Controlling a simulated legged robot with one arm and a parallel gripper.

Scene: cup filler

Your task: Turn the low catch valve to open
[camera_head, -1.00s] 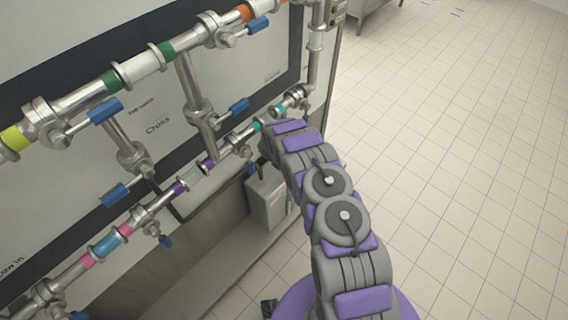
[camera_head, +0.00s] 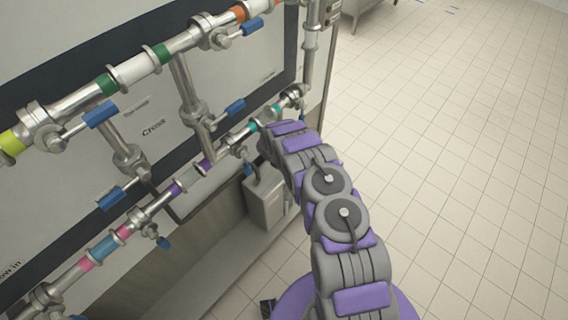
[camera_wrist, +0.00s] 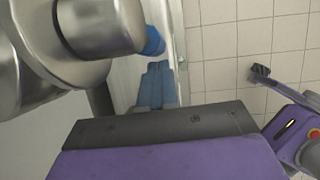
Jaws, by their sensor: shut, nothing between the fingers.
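The lower pipe (camera_head: 192,178) runs along the panel with several blue-handled valves. No label reading low catch is legible, so I cannot tell for sure which valve it is. One blue handle (camera_head: 248,168) hangs down just left of my arm's end. Another valve (camera_head: 294,94) sits at the pipe's right end, behind my arm's end. Contact with the handle cannot be told.
The upper pipe (camera_head: 140,68) carries more blue handles, and cross pipes join the two lines. A grey box (camera_head: 266,201) stands below the lower pipe. The tiled floor (camera_head: 450,170) to the right is clear.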

